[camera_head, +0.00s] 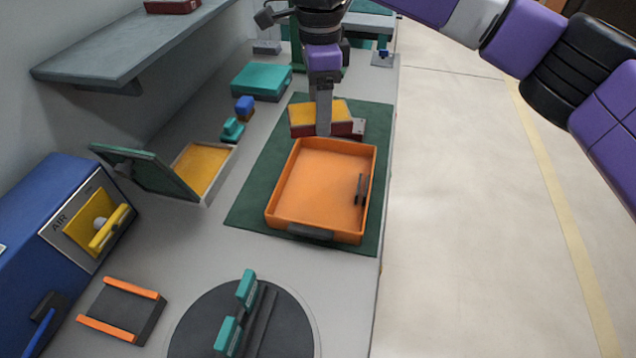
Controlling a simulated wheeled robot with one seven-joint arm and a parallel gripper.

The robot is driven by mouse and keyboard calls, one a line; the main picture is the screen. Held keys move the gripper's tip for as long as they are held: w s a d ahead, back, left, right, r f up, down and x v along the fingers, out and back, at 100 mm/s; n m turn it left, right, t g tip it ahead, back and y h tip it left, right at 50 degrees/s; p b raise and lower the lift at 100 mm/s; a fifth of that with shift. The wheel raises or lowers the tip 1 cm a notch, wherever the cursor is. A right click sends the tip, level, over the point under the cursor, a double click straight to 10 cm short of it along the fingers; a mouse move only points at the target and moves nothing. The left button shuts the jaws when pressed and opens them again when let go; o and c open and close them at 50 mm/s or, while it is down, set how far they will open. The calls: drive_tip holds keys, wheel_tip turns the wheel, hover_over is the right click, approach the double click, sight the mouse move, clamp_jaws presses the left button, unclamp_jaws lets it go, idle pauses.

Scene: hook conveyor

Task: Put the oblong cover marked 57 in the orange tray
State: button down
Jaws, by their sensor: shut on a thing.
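The orange tray (285,190) lies on a dark green mat at the middle of the bench, open and empty, with dark handles on its front and right walls. My gripper (323,128) points down just behind the tray's far wall. It is shut on a dark red oblong piece (346,128) with a grey right end. A yellow block-like part (301,113) shows directly above and behind it; I cannot tell whether the two are joined. No number 57 can be read here. My grey finger hides the middle of the held piece.
A box with a raised green lid and yellow inside (205,165) stands left of the mat (255,205). A teal case (262,80) is at the back. A blue AIR unit (30,245), an orange-railed fixture (122,309) and a dark turntable (200,318) are at the front. A shelf (130,50) overhangs the left.

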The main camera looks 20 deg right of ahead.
sight(319, 187)
wheel_tip(319, 187, down, 18)
drive_tip(key=shift+r+p, duration=0.2)
drive_tip(key=shift+p, duration=0.85)
drive_tip(key=shift+f, duration=0.15)
drive_tip(key=shift+c, duration=1.4)
unclamp_jaws()
wheel_tip(319, 187, up, 12)
drive_tip(key=b, duration=0.2)
